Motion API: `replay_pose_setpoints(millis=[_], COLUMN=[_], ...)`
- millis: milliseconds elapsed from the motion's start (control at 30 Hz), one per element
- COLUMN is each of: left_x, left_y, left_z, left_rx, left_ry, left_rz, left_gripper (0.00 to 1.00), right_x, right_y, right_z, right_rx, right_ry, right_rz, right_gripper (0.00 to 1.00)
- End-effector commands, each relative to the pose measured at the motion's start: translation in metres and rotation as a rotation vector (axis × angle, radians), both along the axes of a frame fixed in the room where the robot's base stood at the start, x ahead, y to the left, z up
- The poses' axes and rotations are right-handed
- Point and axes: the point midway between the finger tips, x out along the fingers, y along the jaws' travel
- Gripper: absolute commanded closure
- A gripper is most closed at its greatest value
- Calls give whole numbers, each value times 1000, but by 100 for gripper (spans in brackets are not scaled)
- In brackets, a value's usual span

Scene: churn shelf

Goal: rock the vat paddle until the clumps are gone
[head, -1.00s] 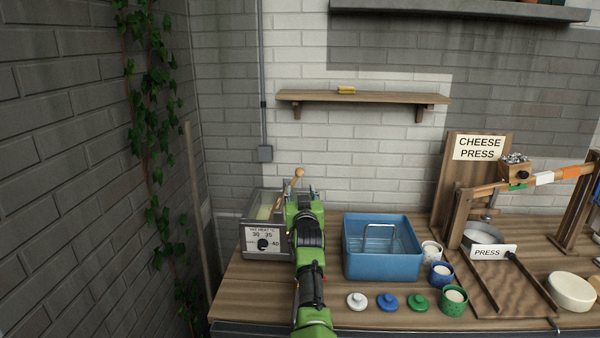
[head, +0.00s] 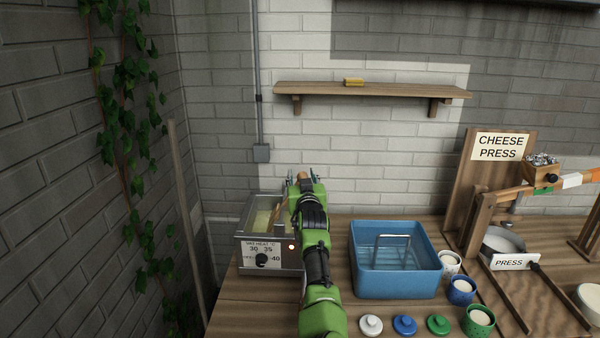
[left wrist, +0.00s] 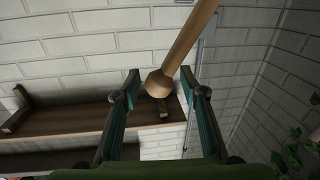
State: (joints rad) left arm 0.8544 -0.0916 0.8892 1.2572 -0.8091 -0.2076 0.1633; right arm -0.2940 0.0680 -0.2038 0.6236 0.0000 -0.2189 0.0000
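The vat (head: 247,245) is a grey metal box on the counter's left end, with pale yellowish contents (head: 263,219) inside. Clumps cannot be made out at this size. The wooden vat paddle (head: 277,217) leans in it, partly hidden by my left arm. My left gripper (head: 303,177) is above the vat's right side. In the left wrist view, the paddle's round handle end (left wrist: 158,83) shows between my open left fingers (left wrist: 160,78), with a gap on the left finger's side. My right gripper is not in view.
A heat dial (head: 262,260) is on the vat's front. A blue basin (head: 396,278) with a wire handle stands to the right, with lids and small cups in front and beside it. The cheese press (head: 500,200) is farther right. A wall shelf (head: 370,90) hangs above.

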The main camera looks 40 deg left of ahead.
Motion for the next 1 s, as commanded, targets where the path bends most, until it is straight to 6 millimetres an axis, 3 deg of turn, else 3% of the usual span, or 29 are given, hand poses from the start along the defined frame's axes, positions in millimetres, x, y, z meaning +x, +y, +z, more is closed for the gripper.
replay_pose_setpoints(millis=[333, 467, 500, 1000], left_x=[0, 0, 0, -9], left_y=[0, 0, 0, 10], left_z=[0, 0, 0, 7], left_rx=[-1, -1, -1, -82], left_ry=[1, 1, 1, -66], left_rz=[0, 0, 0, 1], left_gripper=[63, 97, 100, 100], right_x=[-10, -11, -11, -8], right_y=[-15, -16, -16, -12], right_z=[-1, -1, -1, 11], right_rx=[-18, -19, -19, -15], right_ry=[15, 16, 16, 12], right_rz=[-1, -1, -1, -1], right_gripper=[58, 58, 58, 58])
